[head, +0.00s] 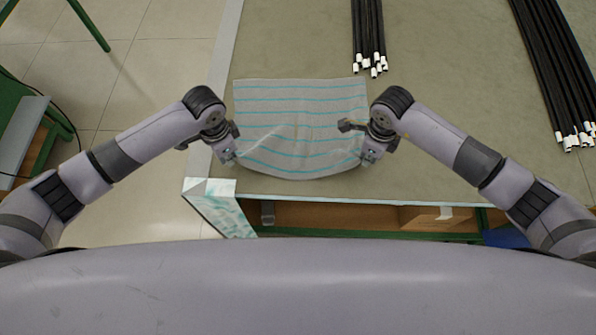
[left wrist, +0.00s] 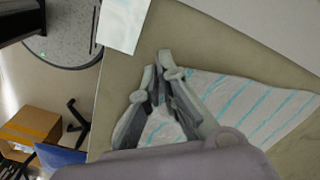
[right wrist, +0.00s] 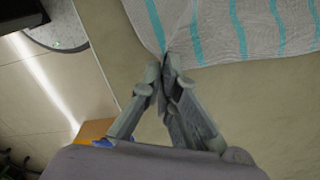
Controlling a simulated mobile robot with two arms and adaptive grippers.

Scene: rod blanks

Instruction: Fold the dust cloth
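The dust cloth (head: 300,105) is light grey with turquoise stripes and lies spread on the table, its near edge curving between my grippers. Creases run from both near corners, which look raised. My left gripper (head: 231,158) is shut on the near left corner; in the left wrist view its fingertips (left wrist: 160,70) are together with cloth (left wrist: 245,105) beside and behind them. My right gripper (head: 366,158) is shut on the near right corner; in the right wrist view its fingertips (right wrist: 164,66) meet at the cloth's edge (right wrist: 220,30). The pinched cloth is mostly hidden by the fingers.
The table (head: 430,120) has a pale edge strip at left and front. Black rods with white ends (head: 369,35) lie beyond the cloth's far right corner. A larger rod bundle (head: 555,75) lies at far right.

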